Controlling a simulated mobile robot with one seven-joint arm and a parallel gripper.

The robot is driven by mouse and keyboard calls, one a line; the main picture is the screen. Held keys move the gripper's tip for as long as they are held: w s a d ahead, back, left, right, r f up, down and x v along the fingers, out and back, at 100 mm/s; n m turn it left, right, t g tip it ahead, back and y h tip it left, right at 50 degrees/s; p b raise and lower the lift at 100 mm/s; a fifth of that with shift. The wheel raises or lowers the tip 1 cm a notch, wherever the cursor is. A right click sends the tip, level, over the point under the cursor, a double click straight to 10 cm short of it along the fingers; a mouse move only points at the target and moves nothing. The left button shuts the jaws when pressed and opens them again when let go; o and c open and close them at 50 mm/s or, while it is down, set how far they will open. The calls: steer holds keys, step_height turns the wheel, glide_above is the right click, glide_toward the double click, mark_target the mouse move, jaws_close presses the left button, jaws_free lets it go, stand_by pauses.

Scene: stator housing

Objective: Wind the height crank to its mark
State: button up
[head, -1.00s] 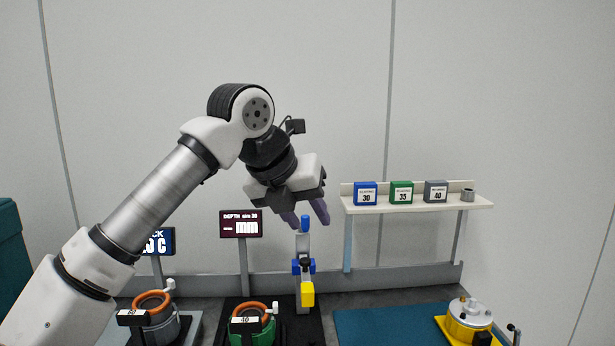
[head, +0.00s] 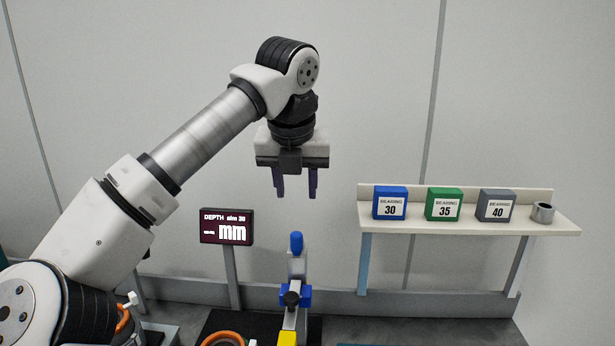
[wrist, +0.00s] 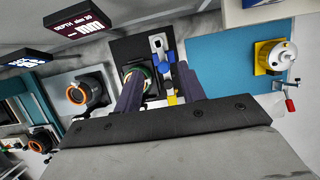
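My gripper (head: 296,197) hangs fingers down in the head view, its two purple fingers apart and nothing between them. In the wrist view, the stand (wrist: 160,50) shows just beyond the open fingers (wrist: 160,78). I cannot tell which part is the height crank, and no mark is readable. A small red-ended handle (wrist: 290,105) stands by a yellow-based fixture at the right of the wrist view.
A dark display (head: 226,228) reads "DEPTH aim 30" and "mm". A shelf (head: 480,222) at the right holds bearing boxes 30 (head: 390,205), 35 (head: 444,205) and 40 (head: 496,206), plus a metal ring (head: 543,212). An orange-ringed housing (wrist: 82,92) and the yellow-based fixture (wrist: 273,57) flank the stand.

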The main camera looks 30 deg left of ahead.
mark_target(296, 233)
steer(key=shift+s+f+b, duration=0.25)
steer(key=shift+f+b, duration=0.25)
steer(key=shift+f, duration=0.15)
steer(key=shift+w+f+b, duration=0.1)
steer(key=shift+f+b, duration=2.65)
steer(key=shift+f, duration=1.05)
steer(key=shift+r, duration=0.1)
